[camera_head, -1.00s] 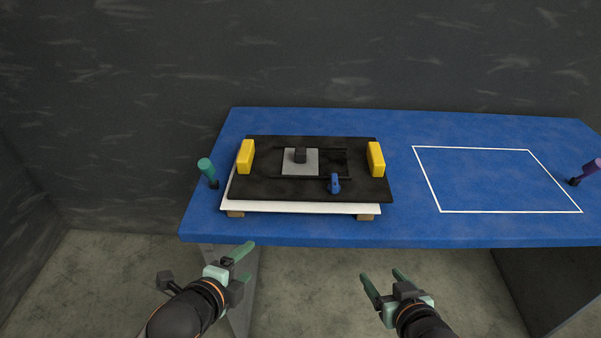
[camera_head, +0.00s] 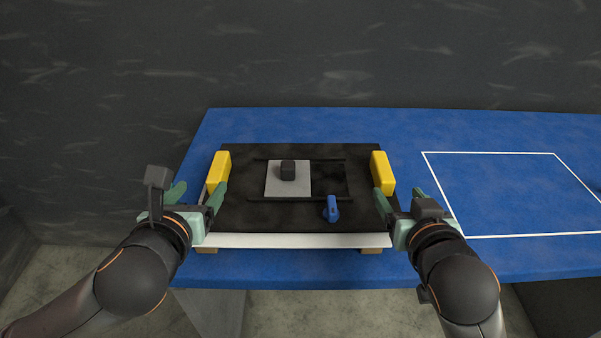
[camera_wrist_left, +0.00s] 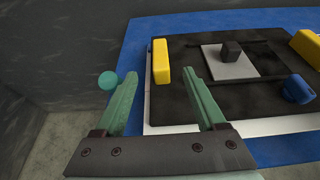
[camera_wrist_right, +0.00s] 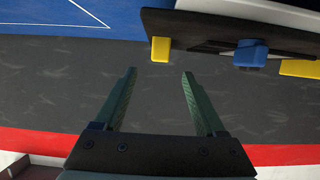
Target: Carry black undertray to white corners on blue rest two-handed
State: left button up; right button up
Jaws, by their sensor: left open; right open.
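The black undertray (camera_head: 260,215) lies flat on a white board on the blue rest (camera_head: 290,125). It has a yellow block at its left end (camera_head: 219,172) and another at its right end (camera_head: 382,173). The white outline with corners (camera_head: 490,153) is on the blue rest to the right, empty inside. My left gripper (camera_head: 196,192) is open at the tray's left edge, just in front of the left yellow block. My right gripper (camera_head: 402,195) is open at the right edge, near the right block. In the left wrist view the open fingers (camera_wrist_left: 165,90) hold nothing.
The tray carries a grey plate (camera_head: 288,190) with a dark cube (camera_head: 288,170), and a blue part (camera_head: 331,209). The white board (camera_head: 290,241) rests on small wooden blocks (camera_head: 372,251). A teal-ended peg (camera_wrist_left: 107,80) shows left of the tray. The dark wall stands behind.

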aim_at(382, 168)
pick_arm(q)
jog(key=shift+s, duration=0.15)
pick_arm(e)
jog(key=shift+s, duration=0.15)
pick_arm(q)
jog(key=x, duration=1.2)
jog(key=shift+w+f, duration=0.1)
jog(key=shift+w, duration=0.2)
pick_arm(e)
jog(key=x, duration=1.2)
jog(key=shift+w+f, duration=0.1)
jog(key=shift+w, duration=0.2)
pick_arm(q)
grip_shut()
pick_arm(e)
grip_shut()
pick_arm(q)
jog(key=shift+w+r, duration=0.1)
jog(key=shift+r, duration=0.3)
pick_arm(e)
jog(key=shift+w+r, duration=0.1)
jog(key=shift+r, duration=0.25)
